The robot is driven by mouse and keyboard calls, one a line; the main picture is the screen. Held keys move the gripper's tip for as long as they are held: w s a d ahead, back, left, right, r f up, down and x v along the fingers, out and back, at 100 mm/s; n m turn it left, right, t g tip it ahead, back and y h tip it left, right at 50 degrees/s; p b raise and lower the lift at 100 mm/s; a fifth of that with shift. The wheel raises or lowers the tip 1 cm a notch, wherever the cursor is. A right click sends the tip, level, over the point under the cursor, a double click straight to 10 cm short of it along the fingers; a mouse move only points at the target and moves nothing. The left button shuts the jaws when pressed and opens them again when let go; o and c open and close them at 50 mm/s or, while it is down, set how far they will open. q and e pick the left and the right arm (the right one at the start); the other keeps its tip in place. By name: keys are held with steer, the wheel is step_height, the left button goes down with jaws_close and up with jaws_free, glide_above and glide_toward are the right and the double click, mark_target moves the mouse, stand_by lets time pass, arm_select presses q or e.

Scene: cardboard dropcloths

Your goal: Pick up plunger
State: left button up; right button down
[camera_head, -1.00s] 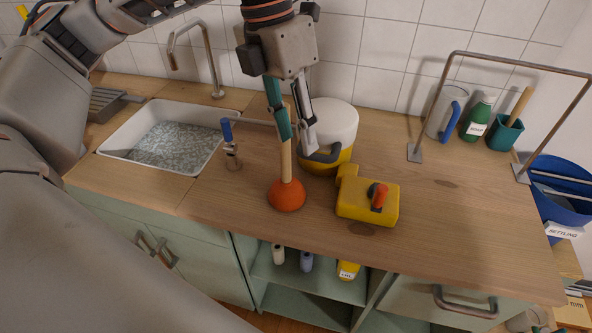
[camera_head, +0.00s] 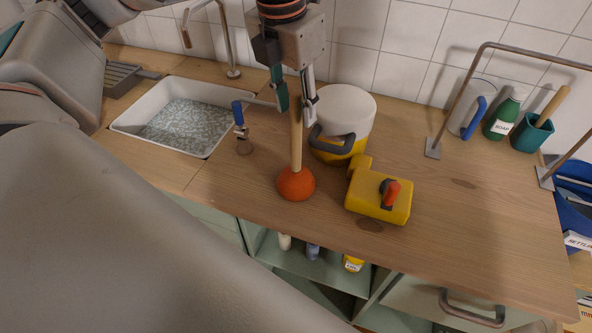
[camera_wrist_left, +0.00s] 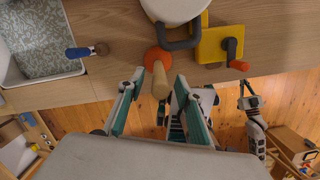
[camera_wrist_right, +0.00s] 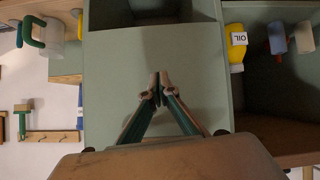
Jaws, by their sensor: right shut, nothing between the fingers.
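The plunger stands upright on the wooden counter, with an orange rubber cup (camera_head: 296,184) and a wooden handle (camera_head: 297,145). My left gripper (camera_head: 297,108) points down at the handle's upper end, fingers apart on either side of it. In the left wrist view the handle's end (camera_wrist_left: 161,88) shows between the two spread fingertips (camera_wrist_left: 157,82), without clear contact.
A metal rail (camera_head: 462,95) stands at the right.

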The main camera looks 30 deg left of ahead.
arm_select(q)
steer(key=shift+w+f, duration=0.1)
steer(key=shift+f, duration=0.3)
jaws_close()
steer(key=shift+r, duration=0.15)
